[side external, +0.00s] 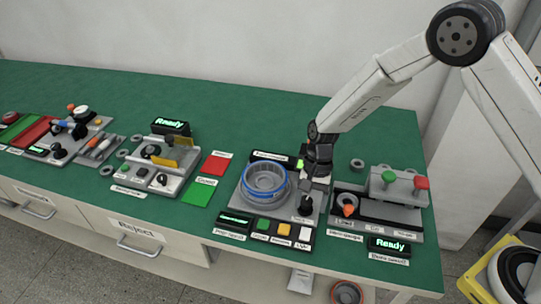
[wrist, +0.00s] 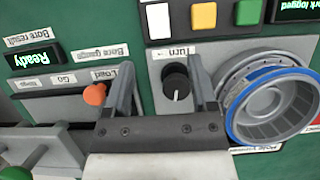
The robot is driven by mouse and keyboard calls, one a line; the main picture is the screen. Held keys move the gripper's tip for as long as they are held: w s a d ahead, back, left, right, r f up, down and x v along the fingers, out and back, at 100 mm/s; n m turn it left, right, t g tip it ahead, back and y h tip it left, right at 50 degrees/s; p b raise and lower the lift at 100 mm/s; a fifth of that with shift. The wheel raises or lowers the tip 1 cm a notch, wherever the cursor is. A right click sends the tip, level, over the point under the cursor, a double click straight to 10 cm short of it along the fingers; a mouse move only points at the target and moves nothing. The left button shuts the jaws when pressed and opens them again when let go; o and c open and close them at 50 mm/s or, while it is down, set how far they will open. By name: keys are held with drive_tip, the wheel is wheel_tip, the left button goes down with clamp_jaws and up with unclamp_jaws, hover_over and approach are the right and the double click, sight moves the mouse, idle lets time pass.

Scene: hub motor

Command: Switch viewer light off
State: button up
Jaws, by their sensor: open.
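The viewer station is a grey panel (side external: 243,207) with a blue-rimmed hub (side external: 265,184) in a round seat. The hub (wrist: 275,103) is at the right of the wrist view. A black knob (wrist: 176,82) with a white pointer line, labelled "Turn", sits left of the hub. Green (side external: 262,224), yellow (side external: 284,229) and white (side external: 305,234) buttons line the front; the white button (wrist: 158,20) is nearest the knob side. My gripper (wrist: 163,82) is open above the panel, with the knob showing between its fingers. Contact with the knob cannot be told.
A bore gauge station with an orange knob (wrist: 95,94) and a lit "Ready" display (wrist: 34,58) is close beside my gripper. Red and green mats (side external: 198,192) lie left; the back of the bench is clear.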

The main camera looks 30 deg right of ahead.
sight(306, 231)
drive_tip(key=shift+x, duration=3.3)
